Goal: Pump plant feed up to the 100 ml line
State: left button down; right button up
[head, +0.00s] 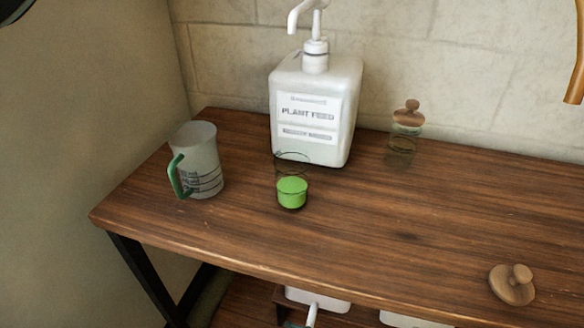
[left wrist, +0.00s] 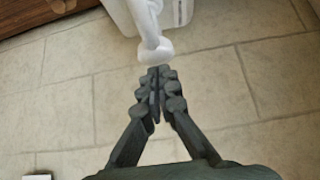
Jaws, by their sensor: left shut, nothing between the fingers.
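The white plant feed bottle (head: 296,88) stands upright against the wall in the head view. Its white pump (head: 315,50) rises from the top, partly cut off by the frame edge. A clear measuring jug (head: 203,165) with a green handle and dark lines stands left of it; I see no liquid in it. A small glass (head: 291,192) with green contents stands in front of the bottle. In the left wrist view my left gripper (left wrist: 154,78) is shut and empty, its tips close to a white pump head (left wrist: 155,50); contact is unclear. My right gripper is not in view.
A glass jar (head: 401,150) with a wooden lid stands right of the bottle. White containers (head: 318,298) sit below the tabletop (head: 400,225). An orange-brown object (head: 577,75) shows at the right edge. The table's middle is clear.

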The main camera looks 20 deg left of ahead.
pick_arm(q)
jog(key=shift+f, duration=0.5)
jog(key=shift+f+b, duration=0.7)
jog(key=shift+f, duration=0.15)
jog(key=shift+r, duration=0.1)
jog(key=shift+r+p, duration=0.8)
jog(key=shift+r, duration=0.55)
jog(key=shift+r, duration=2.55)
